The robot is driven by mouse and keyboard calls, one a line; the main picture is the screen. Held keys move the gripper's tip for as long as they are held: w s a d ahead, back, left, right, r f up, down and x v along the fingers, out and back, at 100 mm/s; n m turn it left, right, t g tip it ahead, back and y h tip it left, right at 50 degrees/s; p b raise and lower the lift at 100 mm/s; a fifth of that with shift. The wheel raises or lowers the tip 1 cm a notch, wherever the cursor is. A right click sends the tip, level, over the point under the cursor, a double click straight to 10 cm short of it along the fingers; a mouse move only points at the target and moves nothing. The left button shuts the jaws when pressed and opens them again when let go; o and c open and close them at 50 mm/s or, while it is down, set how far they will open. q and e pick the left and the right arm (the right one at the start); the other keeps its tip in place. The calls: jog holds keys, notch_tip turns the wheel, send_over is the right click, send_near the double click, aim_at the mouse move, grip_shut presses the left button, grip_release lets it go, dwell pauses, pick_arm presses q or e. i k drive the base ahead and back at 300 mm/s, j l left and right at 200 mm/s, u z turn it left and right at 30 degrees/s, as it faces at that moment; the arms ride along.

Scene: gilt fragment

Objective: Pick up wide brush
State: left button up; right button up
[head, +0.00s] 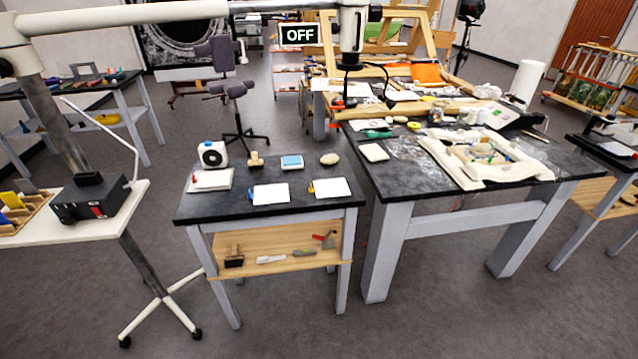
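I cannot clearly make out which item is the wide brush. On the wooden lower shelf (275,267) of the small black-topped table lie a dark brown block-like item (234,258), which may be a brush, a whitish item (270,260), a grey item (303,253) and a tool with a red part (325,239). On the table top (225,207), a small tan item with a knob (256,160) stands at the back; it may also be a brush. Neither of my grippers is in view.
The small table top also holds a white device (212,154), white pads (271,194), a blue-topped box (292,162) and a beige oval (330,159). A larger cluttered table (400,185) stands right, a wheeled white stand (130,205) left. Floor in front is clear.

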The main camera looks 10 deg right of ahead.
aim_at(255, 162)
jog(key=i+j+z, duration=0.25)
jog(key=i+j, duration=0.2)
jog(key=i+j+z, duration=0.3)
jog(key=i+j, duration=0.25)
